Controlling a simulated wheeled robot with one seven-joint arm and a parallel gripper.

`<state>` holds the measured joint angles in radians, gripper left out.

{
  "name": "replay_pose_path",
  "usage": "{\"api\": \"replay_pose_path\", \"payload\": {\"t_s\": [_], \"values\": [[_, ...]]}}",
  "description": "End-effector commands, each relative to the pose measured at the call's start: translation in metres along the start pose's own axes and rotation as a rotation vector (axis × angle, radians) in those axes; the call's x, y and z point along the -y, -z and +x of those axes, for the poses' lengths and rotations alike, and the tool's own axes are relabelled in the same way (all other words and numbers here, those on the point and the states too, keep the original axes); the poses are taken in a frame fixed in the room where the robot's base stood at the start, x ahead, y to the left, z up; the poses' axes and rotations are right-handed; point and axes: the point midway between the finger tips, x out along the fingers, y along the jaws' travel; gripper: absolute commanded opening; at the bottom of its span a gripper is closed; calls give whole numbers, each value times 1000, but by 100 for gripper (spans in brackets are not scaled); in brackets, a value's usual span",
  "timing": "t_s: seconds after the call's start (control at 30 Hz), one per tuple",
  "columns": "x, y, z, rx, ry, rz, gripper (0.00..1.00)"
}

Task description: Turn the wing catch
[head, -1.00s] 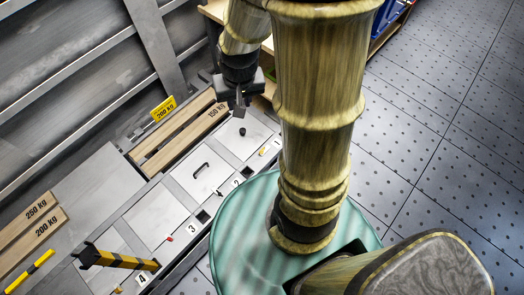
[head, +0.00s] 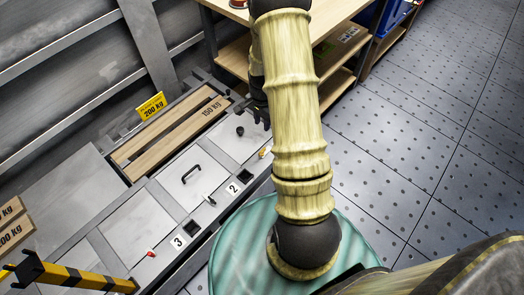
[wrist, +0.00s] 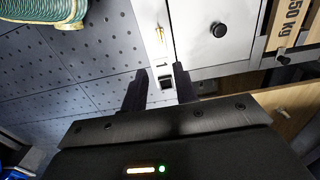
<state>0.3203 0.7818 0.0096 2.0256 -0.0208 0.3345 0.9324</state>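A small yellow wing catch (head: 265,152) sits at the front edge of the panel with a round black knob (head: 240,131). It shows as a narrow yellow-orange piece in the wrist view (wrist: 159,35), ahead of and apart from my fingertips. My gripper (wrist: 160,88) is open, with nothing held. Its fingers stand on either side of a dark square recess (wrist: 167,82) in the picture; I cannot tell the height above it. In the head view my gripper is mostly hidden behind my arm. A grey-white catch (head: 209,199) and a red catch (head: 151,254) sit by other panels.
A black handle (head: 191,174) stands on the middle panel. A yellow-black striped bar (head: 75,277) is at lower left. A wooden shelf unit (head: 337,60) stands behind my arm. Floor at right is clear.

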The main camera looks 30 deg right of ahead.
Motion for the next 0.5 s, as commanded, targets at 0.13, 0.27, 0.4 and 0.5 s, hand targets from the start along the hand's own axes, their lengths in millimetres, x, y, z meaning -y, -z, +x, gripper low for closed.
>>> {"api": "replay_pose_path", "payload": {"t_s": [0.13,0.27,0.4,0.5], "values": [[0,0,0,0,0,-2,29],[0,-1,5,1,-1,-3,29],[0,-1,21,1,-2,-3,29],[0,-1,37,2,-2,-3,29]]}}
